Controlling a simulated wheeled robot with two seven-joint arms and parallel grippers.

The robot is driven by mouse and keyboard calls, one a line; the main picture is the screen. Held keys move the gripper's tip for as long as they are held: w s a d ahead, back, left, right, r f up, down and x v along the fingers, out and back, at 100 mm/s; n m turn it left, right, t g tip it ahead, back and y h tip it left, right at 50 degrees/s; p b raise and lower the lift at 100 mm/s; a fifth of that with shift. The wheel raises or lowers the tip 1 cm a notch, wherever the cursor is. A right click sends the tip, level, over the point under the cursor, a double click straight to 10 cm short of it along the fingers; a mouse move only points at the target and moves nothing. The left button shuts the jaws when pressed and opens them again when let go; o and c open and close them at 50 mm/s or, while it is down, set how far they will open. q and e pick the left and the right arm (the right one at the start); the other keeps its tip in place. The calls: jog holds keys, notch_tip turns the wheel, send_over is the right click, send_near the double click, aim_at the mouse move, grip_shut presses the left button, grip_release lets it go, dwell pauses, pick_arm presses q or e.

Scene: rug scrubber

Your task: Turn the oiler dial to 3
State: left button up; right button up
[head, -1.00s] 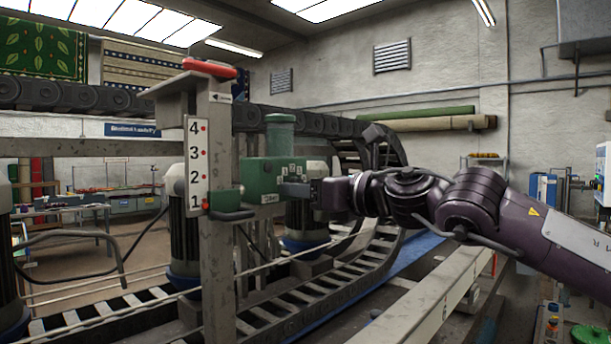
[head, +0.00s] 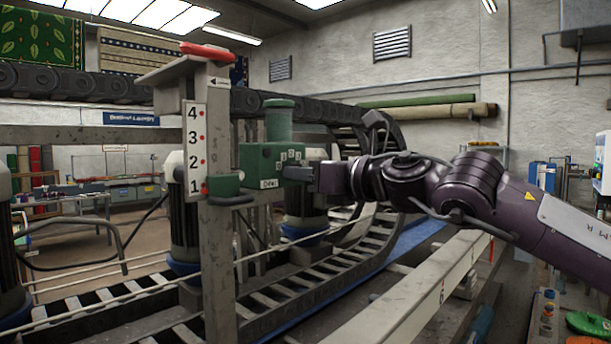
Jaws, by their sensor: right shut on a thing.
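The oiler is a green box (head: 257,158) with a green cylinder (head: 279,120) on top, mounted on the machine's post. Its front carries small numbers and a label that reads like "Oiler" (head: 269,183). My right gripper (head: 314,174) is at the right end of the box's front, shut on what seems to be the oiler dial. The dial itself is hidden by the gripper, so its setting cannot be read. My left gripper is not in view.
A white scale (head: 195,150) marked 1 to 4 is on the grey post (head: 219,260), beside a green handle (head: 231,200) near 1. A red handle (head: 207,51) tops the post. A pale beam (head: 420,290) runs below my right arm.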

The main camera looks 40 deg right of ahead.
jog(key=m+b, duration=0.1)
jog(key=m, duration=1.9)
jog(key=shift+r, duration=0.1)
dwell(0.4)
jog(key=o, duration=0.9)
jog(key=shift+o, duration=0.2)
